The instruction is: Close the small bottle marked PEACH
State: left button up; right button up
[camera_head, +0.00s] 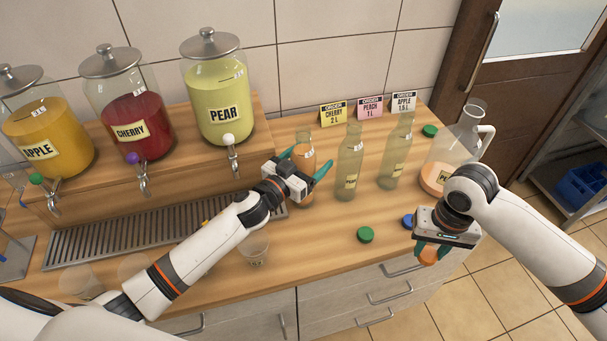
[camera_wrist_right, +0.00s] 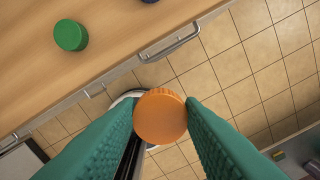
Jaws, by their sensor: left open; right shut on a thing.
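A small glass bottle (camera_head: 304,145) with orange liquid stands upright on the counter, its neck uncapped. My left gripper (camera_head: 305,166) has its two green fingers apart, one on each side of this bottle; I cannot tell whether they touch it. The gripper hides part of the bottle, and no label on it is readable. My right gripper (camera_head: 430,252) is shut on an orange cap (camera_wrist_right: 160,116), seen from above between the green fingers in the right wrist view. The cap hangs beyond the counter's front edge, right of and away from the bottle.
Two empty bottles (camera_head: 349,165) (camera_head: 397,155) stand right of the orange one, before a jug (camera_head: 455,145) with orange liquid. Loose caps, green (camera_head: 365,234) and blue (camera_head: 408,221), lie near the front edge; another green cap (camera_head: 430,131) lies behind. Order cards (camera_head: 370,108) stand at the back.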

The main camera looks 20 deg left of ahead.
aim_at(307, 128)
pick_arm(q)
jog(key=shift+c, duration=0.4)
jog(key=c, duration=1.5)
jog(key=shift+r, duration=0.15)
jog(key=shift+c, duration=0.6)
notch_tip(307, 128, up, 10)
jog(key=shift+f, duration=0.1)
pick_arm(e)
jog(key=shift+s+f, duration=0.1)
